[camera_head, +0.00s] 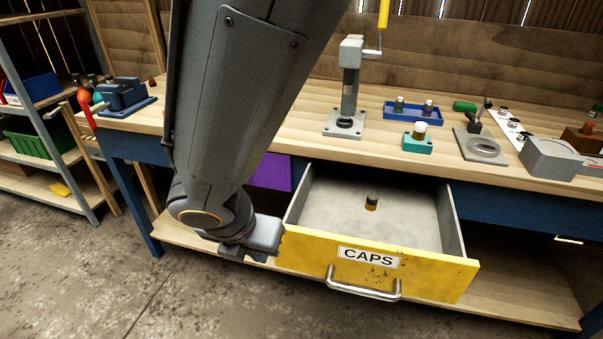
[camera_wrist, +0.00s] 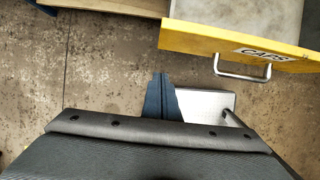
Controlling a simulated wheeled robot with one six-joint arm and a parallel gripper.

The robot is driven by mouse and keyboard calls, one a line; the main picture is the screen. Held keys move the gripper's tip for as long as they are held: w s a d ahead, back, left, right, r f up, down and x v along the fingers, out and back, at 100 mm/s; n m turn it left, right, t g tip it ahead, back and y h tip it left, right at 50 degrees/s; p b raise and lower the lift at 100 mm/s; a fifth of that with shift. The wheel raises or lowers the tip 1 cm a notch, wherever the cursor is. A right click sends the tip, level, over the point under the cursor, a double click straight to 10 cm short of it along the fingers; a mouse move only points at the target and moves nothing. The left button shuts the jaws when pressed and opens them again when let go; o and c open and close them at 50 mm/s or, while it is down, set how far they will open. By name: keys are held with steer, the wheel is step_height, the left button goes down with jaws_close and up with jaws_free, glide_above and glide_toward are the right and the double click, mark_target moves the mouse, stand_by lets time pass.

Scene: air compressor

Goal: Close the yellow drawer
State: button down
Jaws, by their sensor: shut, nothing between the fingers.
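The yellow drawer (camera_head: 420,277), labelled CAPS, is pulled out from under the workbench. Its metal handle (camera_head: 363,289) is on the front, and one small dark cap with a brownish base (camera_head: 371,203) stands inside. My gripper (camera_head: 264,249) is near the left end of the drawer front; the exact gap is hard to judge there. In the wrist view my gripper (camera_wrist: 160,82) is shut and empty, below and left of the yellow front (camera_wrist: 205,40), clear of the handle (camera_wrist: 242,72).
The wooden workbench (camera_head: 300,125) holds a press (camera_head: 348,90), a blue tray (camera_head: 413,112) and a grey box (camera_head: 548,160). A purple drawer front (camera_head: 272,172) is left of the open drawer. Shelving (camera_head: 45,110) stands at far left. The floor in front is clear.

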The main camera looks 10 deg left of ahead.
steer(key=w+f, duration=0.6)
steer(key=shift+w+d+f, duration=0.2)
steer(key=shift+w+d, duration=0.05)
steer(key=shift+w, duration=0.05)
